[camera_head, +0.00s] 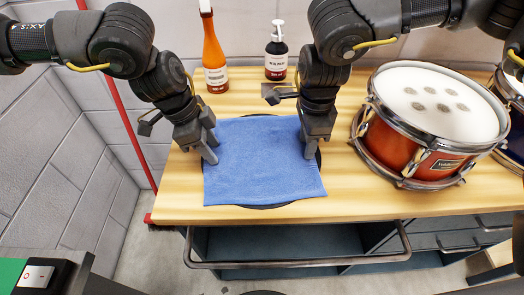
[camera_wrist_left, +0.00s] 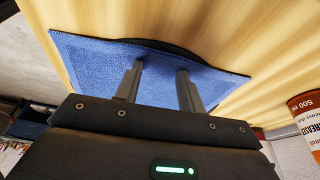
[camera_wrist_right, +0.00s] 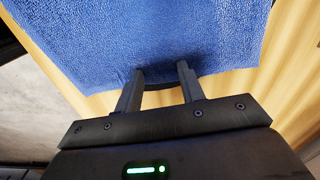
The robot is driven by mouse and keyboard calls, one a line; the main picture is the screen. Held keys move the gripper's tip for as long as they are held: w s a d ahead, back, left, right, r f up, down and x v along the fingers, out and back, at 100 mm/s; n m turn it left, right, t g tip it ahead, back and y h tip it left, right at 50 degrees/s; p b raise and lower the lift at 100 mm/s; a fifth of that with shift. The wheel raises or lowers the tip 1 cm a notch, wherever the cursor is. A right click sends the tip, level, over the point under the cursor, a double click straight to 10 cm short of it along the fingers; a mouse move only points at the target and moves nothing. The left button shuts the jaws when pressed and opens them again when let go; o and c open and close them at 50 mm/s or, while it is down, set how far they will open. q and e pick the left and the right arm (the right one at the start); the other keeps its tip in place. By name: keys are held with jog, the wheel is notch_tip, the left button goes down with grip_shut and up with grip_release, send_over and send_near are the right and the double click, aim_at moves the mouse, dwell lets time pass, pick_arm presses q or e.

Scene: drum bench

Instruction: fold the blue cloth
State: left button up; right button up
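The blue cloth (camera_head: 262,175) lies spread flat on a dark round pad (camera_head: 268,206) on the bench. My left gripper (camera_head: 213,150) points down at the cloth's left part, fingers apart; in the left wrist view its fingertips (camera_wrist_left: 160,68) are over or on the cloth (camera_wrist_left: 100,70). My right gripper (camera_head: 311,148) is over the cloth's right edge; in the right wrist view its fingertips (camera_wrist_right: 160,68) are apart near the edge of the cloth (camera_wrist_right: 150,35). I cannot tell whether the fingertips touch the cloth. Neither holds a visible fold.
An orange bottle (camera_head: 214,60) and a dark pump bottle (camera_head: 276,55) stand at the back of the wooden bench (camera_head: 180,200). A red drum (camera_head: 425,130) stands to the right of the cloth. A drawer handle (camera_head: 300,263) runs below the bench's front edge.

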pick_arm(q)
jog(key=shift+s, duration=0.1)
jog(key=shift+c, duration=1.1)
pick_arm(e)
jog(key=shift+s, duration=0.15)
jog(key=shift+c, duration=1.1)
pick_arm(q)
grip_shut()
pick_arm(e)
grip_shut()
pick_arm(q)
jog(key=shift+r, duration=0.15)
pick_arm(e)
jog(key=shift+r, duration=0.1)
